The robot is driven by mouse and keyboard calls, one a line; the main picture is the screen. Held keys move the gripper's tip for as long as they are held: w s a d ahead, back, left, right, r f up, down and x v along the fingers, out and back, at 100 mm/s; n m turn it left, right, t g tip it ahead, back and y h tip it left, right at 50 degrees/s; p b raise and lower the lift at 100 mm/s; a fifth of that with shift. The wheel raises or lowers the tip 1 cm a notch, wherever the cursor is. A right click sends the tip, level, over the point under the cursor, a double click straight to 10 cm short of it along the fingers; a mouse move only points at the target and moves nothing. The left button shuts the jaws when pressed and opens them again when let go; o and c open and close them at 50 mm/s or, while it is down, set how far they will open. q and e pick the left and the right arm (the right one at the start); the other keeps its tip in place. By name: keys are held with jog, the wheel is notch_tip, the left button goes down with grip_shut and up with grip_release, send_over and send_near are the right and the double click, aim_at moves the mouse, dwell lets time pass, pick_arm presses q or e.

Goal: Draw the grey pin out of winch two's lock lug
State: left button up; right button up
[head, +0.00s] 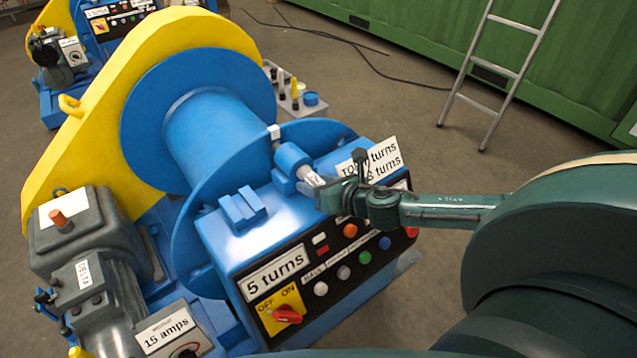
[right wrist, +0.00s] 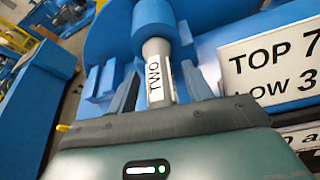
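The grey pin (right wrist: 160,72), with a white label reading TWO, sits in the blue lock lug (right wrist: 157,20) of the winch. In the head view the pin (head: 308,177) sticks out of the lug (head: 291,158) toward my right gripper (head: 322,187). In the right wrist view my right gripper (right wrist: 160,75) has one finger on each side of the pin, with narrow gaps showing, so it looks open around it. How deep the pin sits in the lug is hidden. My left gripper is not in view.
The winch's blue drum (head: 215,125) and yellow guard (head: 120,95) stand at left. A control box (head: 240,235) with buttons and a red switch lies below the gripper. A white sign (head: 375,158) stands close behind it. A ladder (head: 495,70) leans on a green container (head: 400,25).

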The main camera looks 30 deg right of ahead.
grip_shut()
dwell(0.3)
jog(key=shift+s, duration=0.15)
jog(key=shift+s+d+f, duration=0.1)
jog(key=shift+s, duration=0.55)
jog(key=shift+s+d+b, duration=0.1)
jog(key=shift+s+b, duration=0.25)
jog(key=shift+s, duration=1.35)
jog(key=s+d+p, duration=0.1)
jog(key=s+p, duration=0.1)
jog(key=s, duration=1.1)
jog(key=shift+s+p, duration=0.15)
jog(key=shift+p, duration=0.2)
jog(key=shift+r, duration=0.2)
